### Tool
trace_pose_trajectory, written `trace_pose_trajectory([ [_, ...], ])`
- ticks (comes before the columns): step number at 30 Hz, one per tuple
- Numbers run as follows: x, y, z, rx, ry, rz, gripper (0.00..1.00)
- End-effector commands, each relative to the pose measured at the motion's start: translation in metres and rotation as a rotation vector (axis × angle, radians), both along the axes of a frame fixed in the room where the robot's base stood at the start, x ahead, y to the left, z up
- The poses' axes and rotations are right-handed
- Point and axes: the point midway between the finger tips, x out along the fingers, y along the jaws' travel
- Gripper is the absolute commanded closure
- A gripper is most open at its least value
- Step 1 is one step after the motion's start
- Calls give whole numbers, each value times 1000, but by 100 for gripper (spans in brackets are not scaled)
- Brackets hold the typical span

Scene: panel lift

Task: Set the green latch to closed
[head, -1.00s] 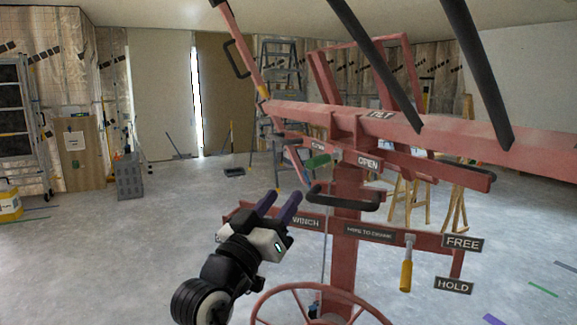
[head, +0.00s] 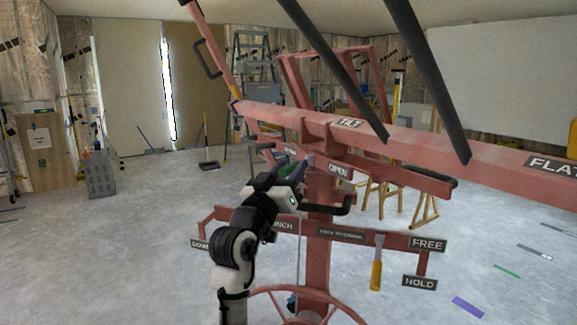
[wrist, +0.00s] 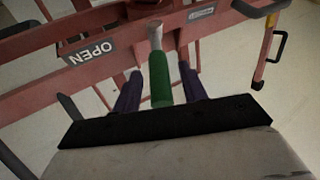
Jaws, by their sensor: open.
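The green latch handle (wrist: 160,80) is a green grip on a grey metal stem, fixed to the red lift frame. In the wrist view it lies between the two purple fingers of my gripper (wrist: 160,92). The fingers are open, with a gap visible on each side of the grip. In the head view my gripper (head: 293,167) is at the latch and hides most of it.
A black crank handle (head: 330,207) is just below right. A yellow-handled lever (head: 376,267) hangs by the FREE and HOLD labels. Open concrete floor lies to the left.

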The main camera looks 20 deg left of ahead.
Motion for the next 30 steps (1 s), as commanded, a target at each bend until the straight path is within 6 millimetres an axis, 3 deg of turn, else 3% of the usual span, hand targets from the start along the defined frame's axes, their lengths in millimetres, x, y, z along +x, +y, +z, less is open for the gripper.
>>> trace_pose_trajectory([
  [8, 2, 0, 0, 0, 0, 0, 58],
  [18, 1, 0, 0, 0, 0, 0, 100],
  [30, 2, 3, -2, -3, 0, -22, 100],
])
